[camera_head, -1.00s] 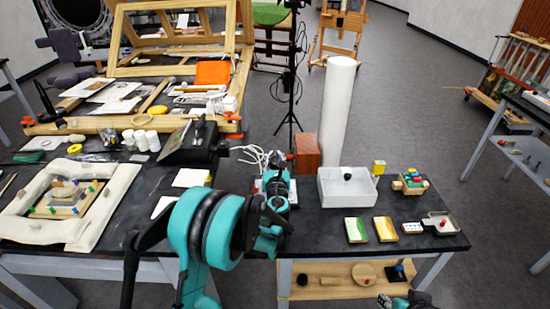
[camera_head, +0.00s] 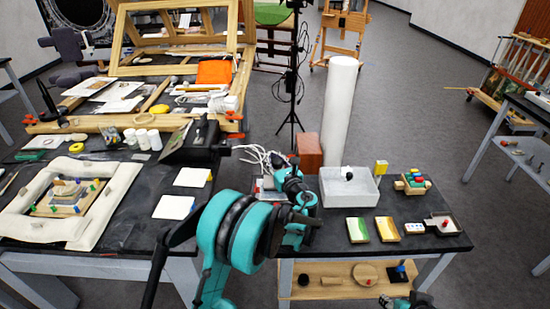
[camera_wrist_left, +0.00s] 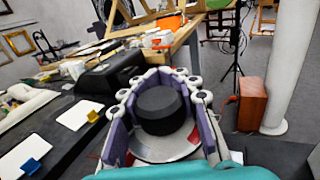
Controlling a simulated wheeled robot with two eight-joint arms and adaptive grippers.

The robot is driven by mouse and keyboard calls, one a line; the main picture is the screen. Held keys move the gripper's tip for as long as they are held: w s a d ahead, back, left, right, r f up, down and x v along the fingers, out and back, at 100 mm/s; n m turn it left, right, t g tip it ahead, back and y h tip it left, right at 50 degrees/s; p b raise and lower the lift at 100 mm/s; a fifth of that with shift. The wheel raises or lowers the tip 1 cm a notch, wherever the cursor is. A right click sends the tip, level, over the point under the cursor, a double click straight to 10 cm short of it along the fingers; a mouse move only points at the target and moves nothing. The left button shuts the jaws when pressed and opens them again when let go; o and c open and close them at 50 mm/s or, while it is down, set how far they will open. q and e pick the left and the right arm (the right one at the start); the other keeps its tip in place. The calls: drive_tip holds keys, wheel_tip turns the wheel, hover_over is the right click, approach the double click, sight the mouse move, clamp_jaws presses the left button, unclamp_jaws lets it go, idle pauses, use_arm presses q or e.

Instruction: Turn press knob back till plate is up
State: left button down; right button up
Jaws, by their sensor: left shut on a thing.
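My left gripper (camera_wrist_left: 162,112) is shut on a round black knob (camera_wrist_left: 160,105), with its padded fingers on both sides of it. Under the knob, in the left wrist view, is a round pale metal plate (camera_wrist_left: 160,147) with a red part at its edge. The fingers hide much of the press, so I cannot tell how high the plate stands. In the head view my left gripper (camera_head: 285,175) is over the press, left of the white tray. A dark and teal part of my right arm shows at the bottom edge; its fingers are not clear.
The white tray (camera_head: 335,200) and a reddish-brown block (camera_head: 308,152) stand close to the press. A black device (camera_head: 190,143) and white cards (camera_head: 192,177) are to the left. A tall white roll (camera_head: 338,115) stands behind.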

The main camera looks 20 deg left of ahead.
use_arm(q)
drive_tip(key=n+g+y, duration=0.1)
drive_tip(key=n+g, duration=0.1)
drive_tip(key=s+n+g+y, duration=0.1)
drive_tip(key=g+y, duration=0.1)
drive_tip(key=a+n+g+y, duration=0.1)
drive_tip(key=n+g+y, duration=0.1)
drive_tip(key=g, duration=0.1)
drive_tip(key=shift+s+n, duration=0.15)
drive_tip(key=shift+n, duration=0.15)
drive_tip(key=n+g, duration=0.1)
drive_tip(key=g, duration=0.1)
drive_tip(key=s+n+g+y, duration=0.1)
drive_tip(key=n+g, duration=0.1)
drive_tip(key=g, duration=0.1)
drive_tip(key=shift+a+y+p, duration=0.15)
drive_tip(key=shift+y+p, duration=0.15)
drive_tip(key=shift+p, duration=0.1)
drive_tip(key=shift+s+n+g, duration=0.25)
drive_tip(key=shift+n+g, duration=0.5)
drive_tip(key=shift+g, duration=0.3)
drive_tip(key=shift+s+n+g, duration=0.25)
drive_tip(key=shift+n+g, duration=0.5)
drive_tip(key=shift+g, duration=0.3)
drive_tip(key=c, duration=1.1)
unclamp_jaws()
wheel_tip(320, 180, up, 10)
